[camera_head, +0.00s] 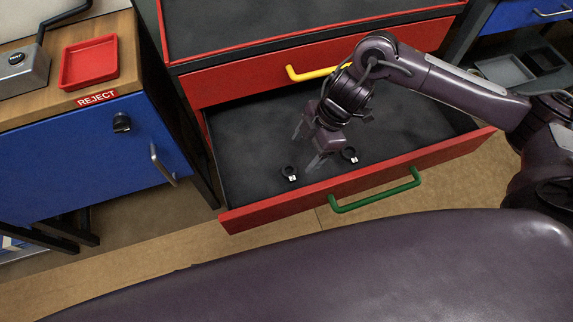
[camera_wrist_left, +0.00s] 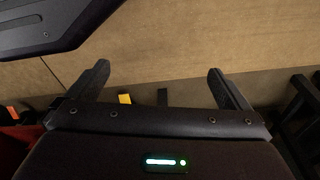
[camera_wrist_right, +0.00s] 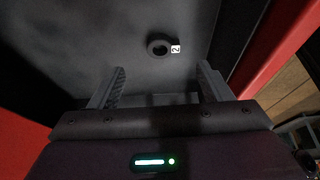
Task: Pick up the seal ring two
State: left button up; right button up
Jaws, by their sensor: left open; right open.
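The seal ring two is a small dark ring with a white tag marked 2; it shows in the right wrist view (camera_wrist_right: 158,46), lying on the drawer floor beyond the fingertips. In the head view it appears to be the right one of two dark rings (camera_head: 349,155), though the numbers there are too small to read. My right gripper (camera_head: 308,145) is open and empty above the open drawer; its fingers also show in the right wrist view (camera_wrist_right: 160,88). The other ring (camera_head: 289,173) lies to the left. My left gripper (camera_wrist_left: 160,83) is open and empty, over bare floor.
The open drawer has a red front wall (camera_head: 265,204) with a green handle (camera_head: 375,192). A closed red drawer with a yellow handle (camera_head: 305,75) sits above and behind it. A blue cabinet (camera_head: 85,155) with a red tray (camera_head: 89,62) stands at left.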

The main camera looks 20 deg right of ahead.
aim_at(294, 167)
jog(key=shift+d+f, duration=0.2)
jog(key=shift+f, duration=0.1)
jog(key=x, duration=0.4)
jog(key=b+x, duration=0.1)
jog(key=x, duration=0.1)
jog(key=shift+s+a+f, duration=0.1)
jog(key=shift+s+a, duration=0.15)
jog(key=shift+a, duration=0.15)
jog(key=shift+a+f, duration=0.15)
jog(key=shift+f, duration=0.2)
pick_arm(q)
jog(key=r, duration=0.1)
jog(key=w+r, duration=0.1)
jog(key=d+r, duration=0.1)
jog(key=shift+w, duration=0.3)
pick_arm(e)
jog(key=c, duration=1.1)
jog(key=shift+o, duration=0.2)
jog(key=shift+r, duration=0.15)
